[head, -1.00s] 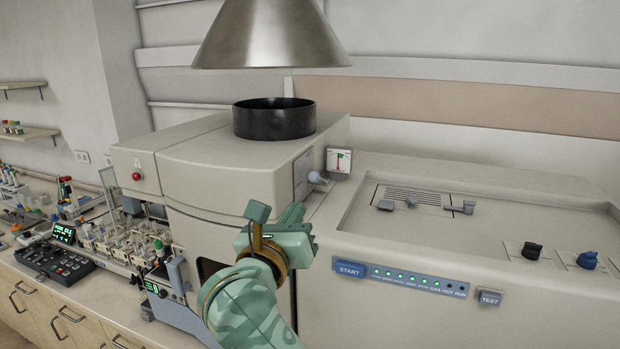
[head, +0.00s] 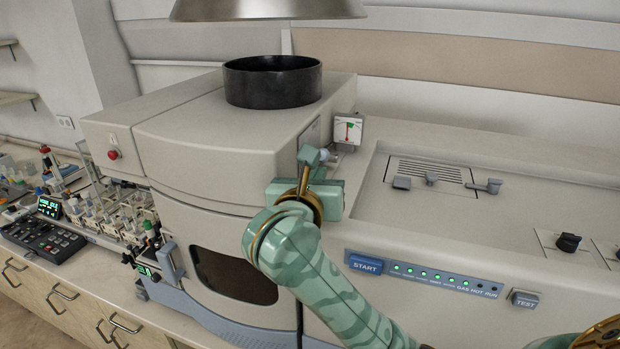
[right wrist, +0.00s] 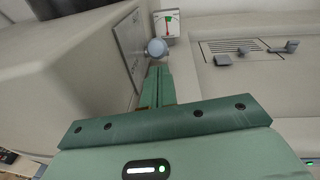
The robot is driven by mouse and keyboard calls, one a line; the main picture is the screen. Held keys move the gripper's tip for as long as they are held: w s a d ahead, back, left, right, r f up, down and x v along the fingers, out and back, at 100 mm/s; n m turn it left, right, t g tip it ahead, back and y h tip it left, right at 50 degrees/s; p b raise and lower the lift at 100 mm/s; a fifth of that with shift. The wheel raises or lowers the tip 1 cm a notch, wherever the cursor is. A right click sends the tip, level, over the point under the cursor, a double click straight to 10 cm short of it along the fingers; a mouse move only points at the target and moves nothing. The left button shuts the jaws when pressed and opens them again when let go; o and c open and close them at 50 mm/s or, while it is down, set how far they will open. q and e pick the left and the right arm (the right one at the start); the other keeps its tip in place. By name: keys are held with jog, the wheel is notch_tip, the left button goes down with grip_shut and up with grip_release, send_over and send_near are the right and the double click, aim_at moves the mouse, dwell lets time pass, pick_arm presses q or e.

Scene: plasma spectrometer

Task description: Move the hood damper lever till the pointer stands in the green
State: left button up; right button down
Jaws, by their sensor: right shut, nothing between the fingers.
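The hood damper lever shows as a grey-blue ball knob (right wrist: 157,47) on a plate on the side of the instrument housing. In the head view the knob (head: 327,155) is partly behind my right gripper (head: 312,156). The small white gauge (head: 348,130) stands just behind the knob; it also shows in the right wrist view (right wrist: 167,22). It has a green band at the top and a red pointer below; whether the pointer lies within the green is too small to tell. My right gripper (right wrist: 157,74) is shut and empty, its tips close to the knob; contact cannot be told. My left gripper is out of view.
A black flue ring (head: 272,82) sits on the housing under the metal hood (head: 268,10). Right of the gauge is a recessed panel with small levers (head: 430,178). The START button (head: 365,264) is on the front, below right of my gripper. A sampler stands at left.

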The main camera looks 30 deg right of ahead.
jog(key=shift+w+r, duration=0.15)
jog(key=shift+r, duration=0.1)
jog(key=shift+d, duration=0.15)
jog(key=shift+d, duration=0.1)
jog(key=shift+w+d+r+p, duration=0.1)
jog(key=shift+r+p, duration=0.05)
jog(key=shift+r, duration=0.3)
jog(key=shift+w+d+r+p, duration=0.1)
jog(key=shift+r+p, duration=0.05)
jog(key=shift+r, duration=0.25)
jog(key=shift+a, duration=0.1)
